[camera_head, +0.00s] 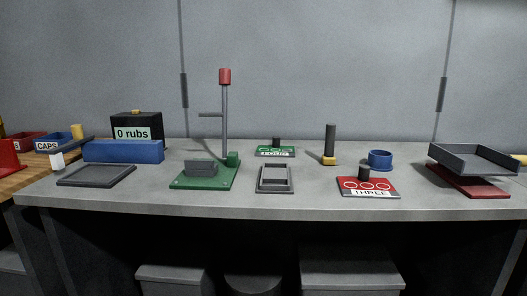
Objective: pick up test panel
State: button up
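No single object is marked as the test panel. A red panel (380,187) lies flat on the grey bench at the right of centre; it has three white rings, a dark knob and the word THREE. A smaller green panel (266,151) with rings, a dark knob and a white label lies farther back near the middle; its lettering is hard to read. A flat dark grey plate (97,176) lies at the left. My gripper is not in view.
The grey bench (300,205) also holds a green base with a red-topped post (224,120), a small grey tray (289,178), a dark upright handle (330,139), a blue cup (391,160), a raised tray (452,164), a blue block (124,151) and a "0 rubs" box (152,118).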

aim_at(275, 150)
jog(key=i+l+u, duration=0.3)
jog(key=i+l, duration=0.4)
